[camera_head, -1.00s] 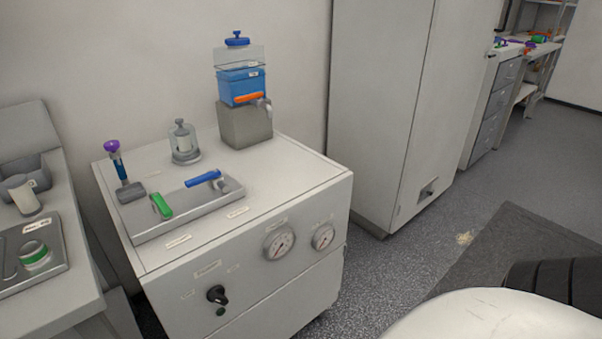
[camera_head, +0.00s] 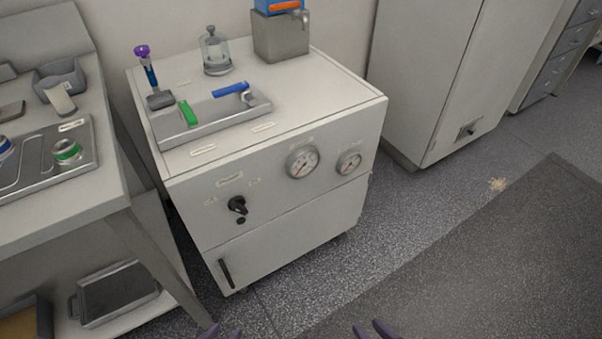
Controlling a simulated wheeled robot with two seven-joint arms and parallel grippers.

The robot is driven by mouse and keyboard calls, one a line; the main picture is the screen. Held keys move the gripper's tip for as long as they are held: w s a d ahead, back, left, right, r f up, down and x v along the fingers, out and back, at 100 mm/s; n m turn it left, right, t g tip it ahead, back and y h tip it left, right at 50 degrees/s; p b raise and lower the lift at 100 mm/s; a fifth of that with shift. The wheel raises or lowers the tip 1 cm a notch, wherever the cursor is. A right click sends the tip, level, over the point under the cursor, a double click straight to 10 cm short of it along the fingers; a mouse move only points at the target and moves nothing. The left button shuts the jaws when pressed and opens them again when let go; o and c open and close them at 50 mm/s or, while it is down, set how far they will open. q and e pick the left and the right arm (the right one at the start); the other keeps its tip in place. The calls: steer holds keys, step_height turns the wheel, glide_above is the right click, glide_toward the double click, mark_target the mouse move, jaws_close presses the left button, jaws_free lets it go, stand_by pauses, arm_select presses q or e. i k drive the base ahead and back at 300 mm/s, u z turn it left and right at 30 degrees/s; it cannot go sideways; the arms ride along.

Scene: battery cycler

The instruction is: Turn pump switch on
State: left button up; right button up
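The black rotary pump switch (camera_head: 237,205) is on the front panel of the white pump cabinet (camera_head: 290,225), toward its left side. Small labels surround it; their text is too small to read. A small dark round part sits just below it. My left gripper (camera_head: 221,333) shows only as two purple fingertips at the bottom edge, apart, with nothing visible between them. My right gripper (camera_head: 375,331) also shows two separated purple fingertips at the bottom edge, and looks empty. Both are well below the switch in the picture and touch nothing visible.
Two round gauges (camera_head: 303,161) are right of the switch. A tray (camera_head: 225,116) with green and blue handles lies on top. A bench (camera_head: 70,215) stands close on the left, and a tall cabinet (camera_head: 425,90) at the right. The floor in front is clear.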

mark_target(237, 203)
steer(key=k, duration=1.25)
steer(key=u, duration=0.75)
steer(key=i, duration=1.6)
steer(key=z, duration=0.45)
